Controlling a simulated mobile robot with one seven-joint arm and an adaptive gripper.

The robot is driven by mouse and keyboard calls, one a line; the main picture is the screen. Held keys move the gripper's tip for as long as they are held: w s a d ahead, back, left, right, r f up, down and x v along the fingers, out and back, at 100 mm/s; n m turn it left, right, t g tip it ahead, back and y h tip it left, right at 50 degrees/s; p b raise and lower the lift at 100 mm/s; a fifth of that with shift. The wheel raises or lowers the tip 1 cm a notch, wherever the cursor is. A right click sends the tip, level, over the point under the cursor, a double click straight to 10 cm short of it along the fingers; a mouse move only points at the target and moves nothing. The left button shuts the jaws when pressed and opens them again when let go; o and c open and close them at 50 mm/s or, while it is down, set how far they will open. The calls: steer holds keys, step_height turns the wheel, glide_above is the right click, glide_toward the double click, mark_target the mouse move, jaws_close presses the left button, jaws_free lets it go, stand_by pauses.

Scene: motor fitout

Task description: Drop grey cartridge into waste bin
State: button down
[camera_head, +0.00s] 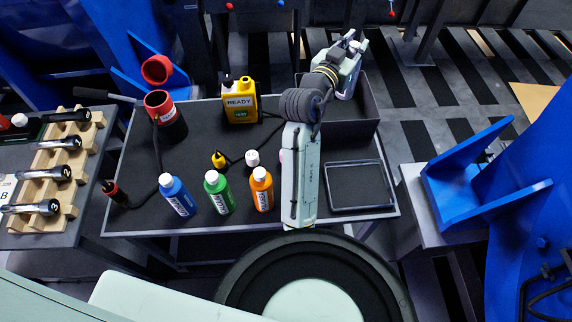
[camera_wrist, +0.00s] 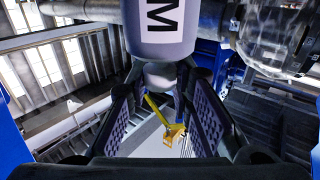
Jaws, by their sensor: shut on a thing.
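The grey cartridge (camera_wrist: 165,47), a rounded body with a white label and a black letter M, is at the top middle of the wrist view. My gripper (camera_wrist: 160,78) is shut on its narrow lower end, between the two purple-padded fingers. In the head view my gripper (camera_head: 351,47) is at the back right of the table, over or just behind a dark open box. The cartridge cannot be made out clearly there. The dark box (camera_head: 366,128), apparently the waste bin, stands at the table's back right corner. My arm hides its left part.
Blue (camera_head: 178,197), green (camera_head: 219,193) and orange (camera_head: 262,189) bottles stand along the table front. A yellow READY container (camera_head: 241,102) and an open red-rimmed canister (camera_head: 166,117) stand behind. A shallow black tray (camera_head: 357,207) lies before the box. A wooden rack (camera_head: 72,160) is left.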

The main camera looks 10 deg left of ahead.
step_height(320, 180, down, 6)
steer(key=b, duration=0.4)
steer(key=shift+a, duration=0.25)
steer(key=c, duration=1.3)
jaws_free()
steer(key=shift+c, duration=0.2)
steer(key=v, duration=0.7)
steer(key=shift+s, duration=0.25)
